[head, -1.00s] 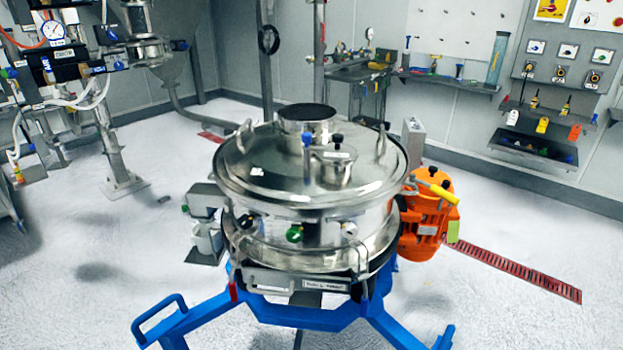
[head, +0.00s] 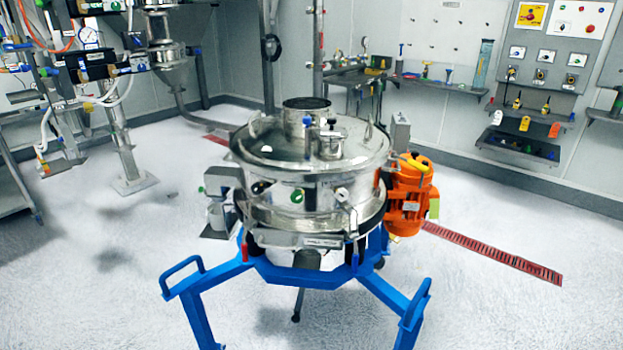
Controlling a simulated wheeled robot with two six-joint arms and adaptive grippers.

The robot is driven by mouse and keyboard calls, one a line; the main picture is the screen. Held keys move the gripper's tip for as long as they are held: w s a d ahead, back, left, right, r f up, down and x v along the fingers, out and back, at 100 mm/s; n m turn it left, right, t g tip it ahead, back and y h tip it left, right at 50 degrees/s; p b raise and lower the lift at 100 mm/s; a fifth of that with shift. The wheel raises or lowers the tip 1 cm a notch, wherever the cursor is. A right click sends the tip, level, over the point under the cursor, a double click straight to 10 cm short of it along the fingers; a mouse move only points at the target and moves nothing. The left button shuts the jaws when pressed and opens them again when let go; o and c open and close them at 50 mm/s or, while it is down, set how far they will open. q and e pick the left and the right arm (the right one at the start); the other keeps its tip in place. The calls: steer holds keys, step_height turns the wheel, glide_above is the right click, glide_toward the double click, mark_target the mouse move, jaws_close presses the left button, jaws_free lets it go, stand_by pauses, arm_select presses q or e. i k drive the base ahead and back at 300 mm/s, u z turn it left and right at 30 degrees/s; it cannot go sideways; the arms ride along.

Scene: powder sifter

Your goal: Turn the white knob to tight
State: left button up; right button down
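The steel powder sifter (head: 283,217) stands in the middle of the head view on a blue frame. A small white knob (head: 341,195) is on the front of its drum, right of centre. A green knob (head: 297,195) sits to its left, and a dark knob (head: 261,187) is further left. The white knob is too small to tell whether it is tight or loose. Neither of my grippers is in view.
The blue frame (head: 312,274) reaches out toward me with handles at left and right. An orange motor (head: 405,205) is on the sifter's right side. A metal stand with hoses (head: 125,160) is at the left. The floor in front is clear.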

mark_target(341, 195)
steer(key=z, duration=0.3)
steer(key=k, duration=0.3)
steer(key=u, duration=1.05)
steer(key=i, duration=1)
steer(key=z, duration=0.75)
steer(key=i, duration=0.5)
steer(key=z, duration=3.25)
steer(key=i, duration=2)
steer(key=u, duration=0.3)
